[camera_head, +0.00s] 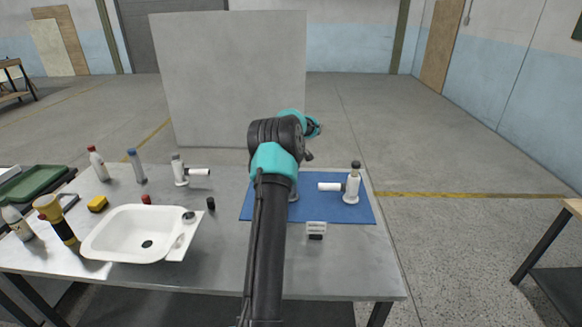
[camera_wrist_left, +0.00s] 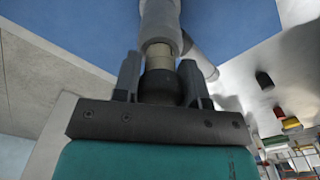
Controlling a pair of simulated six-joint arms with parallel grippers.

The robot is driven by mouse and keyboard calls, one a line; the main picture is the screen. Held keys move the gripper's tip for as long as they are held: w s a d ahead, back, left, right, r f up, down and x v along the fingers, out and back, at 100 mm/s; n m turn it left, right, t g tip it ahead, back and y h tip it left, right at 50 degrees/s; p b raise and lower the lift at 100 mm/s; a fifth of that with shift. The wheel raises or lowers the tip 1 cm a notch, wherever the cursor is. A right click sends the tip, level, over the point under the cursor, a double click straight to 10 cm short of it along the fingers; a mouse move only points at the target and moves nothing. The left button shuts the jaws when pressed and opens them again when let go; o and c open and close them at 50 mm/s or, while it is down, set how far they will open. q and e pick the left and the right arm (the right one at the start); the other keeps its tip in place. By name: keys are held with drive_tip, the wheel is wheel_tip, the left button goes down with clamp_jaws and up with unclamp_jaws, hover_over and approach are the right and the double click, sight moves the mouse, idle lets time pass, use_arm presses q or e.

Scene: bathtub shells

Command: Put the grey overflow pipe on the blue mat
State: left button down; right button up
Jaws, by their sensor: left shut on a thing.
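My left arm reaches over the blue mat (camera_head: 258,207) in the head view and hides its own gripper there. In the left wrist view my left gripper (camera_wrist_left: 162,85) is shut on the dark end of the grey overflow pipe (camera_wrist_left: 160,20). The pipe has a beige collar, a grey body and a side branch pointing right. The blue mat (camera_wrist_left: 70,25) fills the background behind it. I cannot tell whether the pipe's far end touches the mat. My right gripper is not in view.
A white pipe with a dark cap (camera_head: 353,186) stands on the mat's right part. Another white pipe (camera_head: 181,172) stands on the table left of the mat.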

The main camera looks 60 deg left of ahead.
use_arm(q)
drive_tip(key=c, duration=0.7)
unclamp_jaws()
wheel_tip(320, 180, up, 12)
drive_tip(key=shift+r, duration=0.1)
idle(0.4)
